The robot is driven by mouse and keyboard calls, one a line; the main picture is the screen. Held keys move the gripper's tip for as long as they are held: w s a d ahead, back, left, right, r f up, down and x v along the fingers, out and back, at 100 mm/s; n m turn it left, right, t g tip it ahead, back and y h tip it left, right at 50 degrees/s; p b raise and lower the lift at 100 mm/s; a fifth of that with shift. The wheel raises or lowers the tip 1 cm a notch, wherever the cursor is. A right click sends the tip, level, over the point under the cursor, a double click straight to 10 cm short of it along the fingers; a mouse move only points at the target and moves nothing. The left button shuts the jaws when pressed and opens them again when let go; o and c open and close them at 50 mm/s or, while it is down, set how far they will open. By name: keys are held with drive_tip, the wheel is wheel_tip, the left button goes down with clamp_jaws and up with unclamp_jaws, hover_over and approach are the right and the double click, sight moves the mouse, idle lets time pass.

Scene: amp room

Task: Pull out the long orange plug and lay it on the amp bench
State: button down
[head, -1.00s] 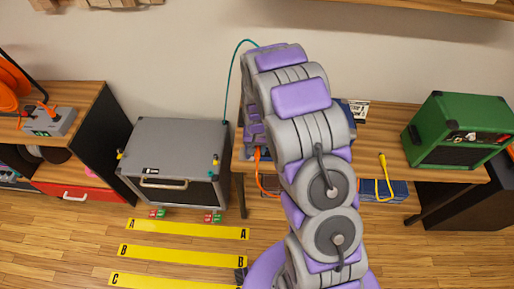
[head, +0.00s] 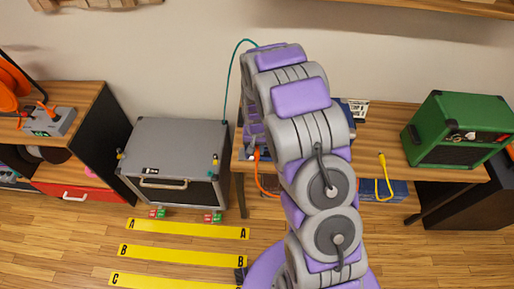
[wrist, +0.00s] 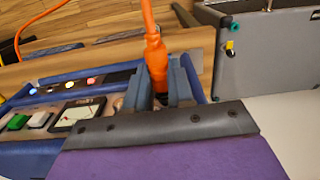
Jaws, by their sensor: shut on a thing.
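The orange plug (wrist: 154,58) shows in the wrist view with its orange cable running up out of the picture. My gripper (wrist: 159,88) is shut on it, one grey-blue finger on each side. The plug's dark lower end lies between the fingers; I cannot tell whether it is still in a socket. A blue-framed panel (wrist: 60,85) with buttons and a small screen lies beside and behind the fingers. In the head view my arm hides most of my gripper, and the orange cable (head: 264,184) hangs at the edge of the wooden amp bench (head: 378,130).
A green amp (head: 460,131) stands at the bench's right end. A yellow plug and cable (head: 383,178) hang over the front edge. A grey amp (head: 175,160) stands on the floor to the left, with a teal cable above it. Bare bench top shows between my arm and the green amp.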

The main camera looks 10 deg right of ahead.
sight(257, 160)
drive_tip(key=shift+s, duration=0.15)
idle(0.3)
drive_tip(key=shift+s+a+f, duration=0.1)
drive_tip(key=shift+s+a, duration=0.1)
drive_tip(key=shift+s, duration=0.4)
drive_tip(key=shift+s+a, duration=0.25)
drive_tip(key=shift+s, duration=0.4)
drive_tip(key=shift+s+a+f, duration=0.1)
drive_tip(key=shift+s+a, duration=0.1)
drive_tip(key=shift+s, duration=0.4)
